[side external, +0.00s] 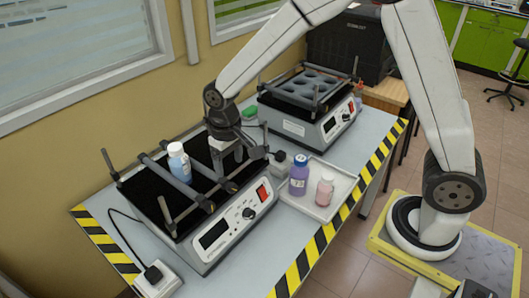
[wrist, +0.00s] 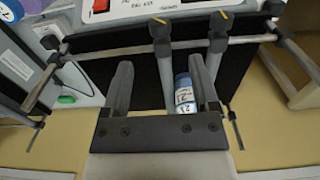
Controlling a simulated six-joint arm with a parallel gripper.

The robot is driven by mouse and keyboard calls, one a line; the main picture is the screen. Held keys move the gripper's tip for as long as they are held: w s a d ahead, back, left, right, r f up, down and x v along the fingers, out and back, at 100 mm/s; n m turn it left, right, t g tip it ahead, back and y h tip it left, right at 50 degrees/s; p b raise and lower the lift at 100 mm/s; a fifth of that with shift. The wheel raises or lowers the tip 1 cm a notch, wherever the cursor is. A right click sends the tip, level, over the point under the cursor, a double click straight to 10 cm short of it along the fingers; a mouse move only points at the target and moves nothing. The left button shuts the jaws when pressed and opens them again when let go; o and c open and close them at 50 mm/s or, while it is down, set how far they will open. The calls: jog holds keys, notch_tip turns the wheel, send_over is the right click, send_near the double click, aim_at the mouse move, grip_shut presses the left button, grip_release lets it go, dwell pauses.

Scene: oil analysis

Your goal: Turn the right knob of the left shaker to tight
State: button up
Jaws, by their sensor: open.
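The left shaker (side external: 215,243) stands at the front left of the table, with a black platform and two clamp bars across it. At its front rail, the right knob (side external: 229,186) is dark; the wrist view, seen from the opposite side, shows it at left (wrist: 160,22) with a yellow mark. The left knob (side external: 208,206) also shows in the wrist view (wrist: 218,20). My gripper (side external: 229,168) is open and empty above the platform, apart from the right knob.
A white tray (side external: 322,210) right of the shaker holds a purple bottle (side external: 299,176) and a pink bottle (side external: 325,190). A second shaker (side external: 310,130) stands behind. A white power socket (side external: 157,281) sits at the front left corner.

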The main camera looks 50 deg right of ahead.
aim_at(231, 184)
jog(key=shift+f, duration=0.15)
jog(key=shift+f, duration=3.75)
grip_shut()
